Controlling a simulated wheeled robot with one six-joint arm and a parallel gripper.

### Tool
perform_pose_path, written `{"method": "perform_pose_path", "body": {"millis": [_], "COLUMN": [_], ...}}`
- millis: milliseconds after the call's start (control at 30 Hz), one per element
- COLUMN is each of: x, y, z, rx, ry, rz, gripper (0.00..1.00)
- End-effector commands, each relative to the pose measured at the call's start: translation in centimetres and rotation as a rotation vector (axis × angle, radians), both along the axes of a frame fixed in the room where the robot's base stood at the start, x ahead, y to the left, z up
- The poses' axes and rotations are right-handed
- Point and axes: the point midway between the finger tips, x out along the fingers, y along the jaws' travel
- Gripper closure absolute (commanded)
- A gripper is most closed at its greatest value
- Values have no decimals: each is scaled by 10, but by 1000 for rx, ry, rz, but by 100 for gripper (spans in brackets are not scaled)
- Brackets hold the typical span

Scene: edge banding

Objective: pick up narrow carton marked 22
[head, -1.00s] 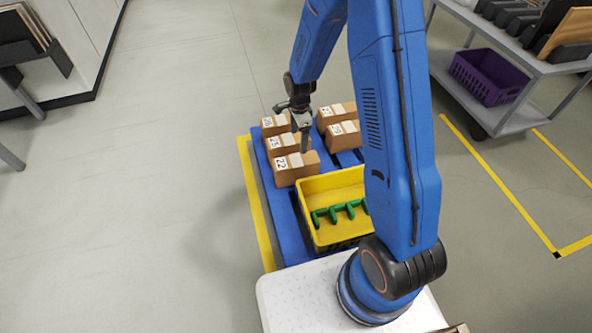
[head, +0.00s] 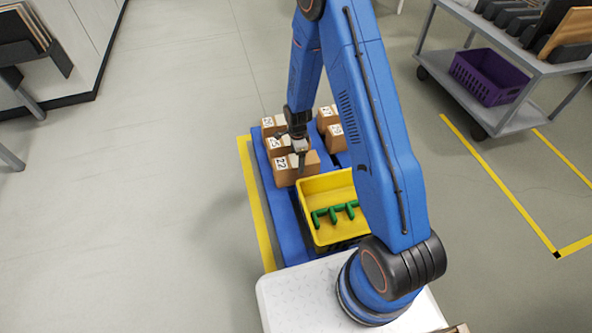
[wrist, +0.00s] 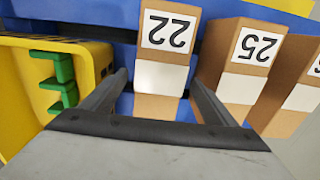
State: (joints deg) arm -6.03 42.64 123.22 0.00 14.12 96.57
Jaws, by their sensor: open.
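The narrow carton marked 22 (head: 283,174) stands on the blue pallet at the front of the left column of cartons. In the wrist view the carton marked 22 (wrist: 167,40) lies ahead of my gripper, its label upside down and a white strip below the number. My gripper (head: 300,168) is just above this carton in the head view. In the wrist view my gripper (wrist: 160,85) is open, with one finger on each side of the carton's line. Nothing is held. Whether the fingertips touch the carton cannot be told.
The carton marked 25 (wrist: 248,50) stands close beside it, with another carton beyond. A yellow bin (head: 318,194) with green parts (head: 335,213) is close in front. The blue pallet (head: 287,228) has more cartons at the right. A grey cart (head: 520,120) stands far right.

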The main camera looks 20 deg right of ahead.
Motion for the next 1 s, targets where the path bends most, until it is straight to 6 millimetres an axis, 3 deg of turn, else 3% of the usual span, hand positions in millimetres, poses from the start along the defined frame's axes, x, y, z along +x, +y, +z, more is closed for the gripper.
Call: {"method": "perform_pose_path", "body": {"millis": [367,767,1000], "x": [0,-1,0], "y": [1,6,6], "z": [-20,-63,-67], "rx": [0,0,0], "ry": [0,2,0], "rz": [0,-1,0], "gripper": [20,20,20]}}
